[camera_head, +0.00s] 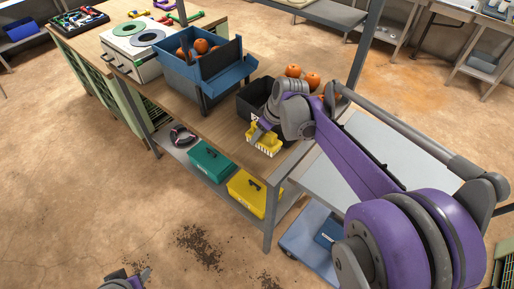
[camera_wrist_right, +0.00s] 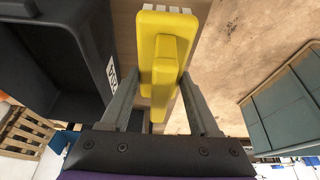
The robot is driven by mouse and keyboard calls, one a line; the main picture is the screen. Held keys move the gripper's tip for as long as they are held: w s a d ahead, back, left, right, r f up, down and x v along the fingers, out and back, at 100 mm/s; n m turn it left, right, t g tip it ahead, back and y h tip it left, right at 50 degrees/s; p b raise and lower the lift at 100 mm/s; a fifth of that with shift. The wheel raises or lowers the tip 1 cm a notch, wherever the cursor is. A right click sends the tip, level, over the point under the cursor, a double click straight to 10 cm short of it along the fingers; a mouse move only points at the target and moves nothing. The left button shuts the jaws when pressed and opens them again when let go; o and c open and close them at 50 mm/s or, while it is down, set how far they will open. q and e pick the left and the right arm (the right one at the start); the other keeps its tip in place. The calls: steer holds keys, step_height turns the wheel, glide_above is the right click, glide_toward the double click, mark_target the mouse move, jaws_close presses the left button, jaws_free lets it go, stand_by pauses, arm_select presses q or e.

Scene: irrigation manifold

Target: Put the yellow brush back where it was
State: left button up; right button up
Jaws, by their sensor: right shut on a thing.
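The yellow brush (camera_head: 265,143) is at the wooden bench's near corner, beside a black bin (camera_head: 250,98). My right gripper (camera_head: 257,134) is shut on it. In the right wrist view the brush (camera_wrist_right: 165,48) has its handle between the two fingers (camera_wrist_right: 155,95), with pale bristles at its far end. The black bin (camera_wrist_right: 75,60) is close to its left there. I cannot tell whether the brush touches the bench top. My left gripper (camera_head: 137,277) shows only partly at the bottom edge of the head view, away from the bench; its jaw opening is unclear.
A blue bin (camera_head: 205,70) with orange pumpkins stands farther back on the bench. More pumpkins (camera_head: 303,76) lie behind the black bin. A green box (camera_head: 210,161) and a yellow box (camera_head: 250,192) sit on the lower shelf. A bench post (camera_head: 362,45) rises behind my right arm.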

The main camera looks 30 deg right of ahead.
step_height(320, 180, down, 2)
steer(key=shift+s+f, duration=0.1)
steer(key=shift+f, duration=2.05)
steer(key=shift+f, duration=0.1)
steer(key=o, duration=1.3)
steer(key=shift+b, duration=0.3)
